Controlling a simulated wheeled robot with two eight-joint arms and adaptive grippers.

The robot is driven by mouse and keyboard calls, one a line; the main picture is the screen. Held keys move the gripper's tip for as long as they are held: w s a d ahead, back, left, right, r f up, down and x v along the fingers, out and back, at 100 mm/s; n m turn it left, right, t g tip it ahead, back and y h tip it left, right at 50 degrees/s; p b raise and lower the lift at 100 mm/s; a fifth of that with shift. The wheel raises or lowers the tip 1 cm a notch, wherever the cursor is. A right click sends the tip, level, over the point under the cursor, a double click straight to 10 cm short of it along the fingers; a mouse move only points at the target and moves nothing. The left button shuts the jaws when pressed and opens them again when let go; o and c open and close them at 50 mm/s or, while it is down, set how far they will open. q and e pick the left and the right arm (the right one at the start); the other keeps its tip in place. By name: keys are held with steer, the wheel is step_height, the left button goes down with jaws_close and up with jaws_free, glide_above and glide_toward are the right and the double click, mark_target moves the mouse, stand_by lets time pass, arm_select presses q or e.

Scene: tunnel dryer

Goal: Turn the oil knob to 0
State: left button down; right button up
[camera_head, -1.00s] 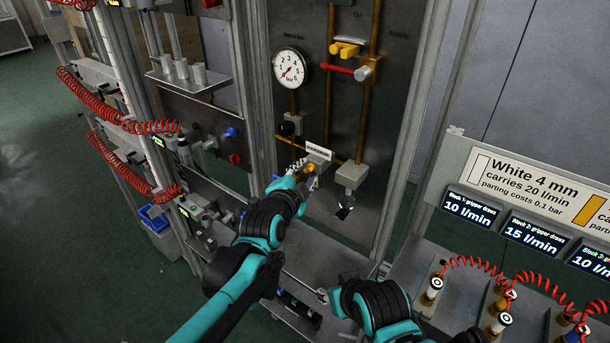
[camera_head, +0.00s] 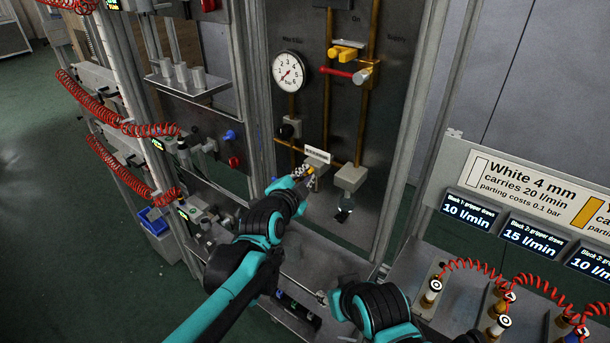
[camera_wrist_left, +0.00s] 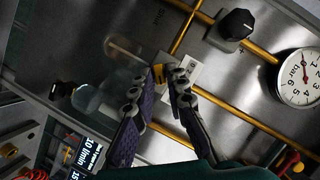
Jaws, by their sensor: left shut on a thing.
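The oil knob (camera_wrist_left: 158,73) shows as a small yellow part beside a block with a white scale label (camera_head: 317,155), low on the dark panel. My left gripper (camera_wrist_left: 172,73) is shut on it, with both fingertips close together at the knob. In the head view my left gripper (camera_head: 302,172) reaches up to the same block from the lower left. The fingers cover most of the knob, so its setting cannot be read. My right arm (camera_head: 375,308) shows at the bottom; the state of its gripper cannot be made out.
A pressure gauge (camera_head: 288,71), a black knob (camera_head: 289,130) and a red lever (camera_head: 337,72) are on the panel. A grey block with a clear bowl (camera_head: 350,178) is close on the right. Fittings with red hoses (camera_head: 500,265) stand at lower right.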

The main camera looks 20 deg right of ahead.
arm_select(q)
steer(key=shift+w+a+f+n+g+h+b, duration=0.25)
steer(key=shift+n+g+h, duration=1.2)
steer(key=shift+n, duration=1.95)
steer(key=shift+w+a+n+g+h+b, duration=0.2)
steer(key=shift+n+g+h+b, duration=0.3)
steer(key=shift+n+g+h, duration=1.9)
steer(key=shift+w+a+f+n+g+h+b, duration=0.15)
steer(key=shift+w+n+h+b, duration=0.35)
steer(key=shift+n, duration=3.9)
steer(key=shift+s, duration=0.2)
steer(key=c, duration=1.5)
jaws_free()
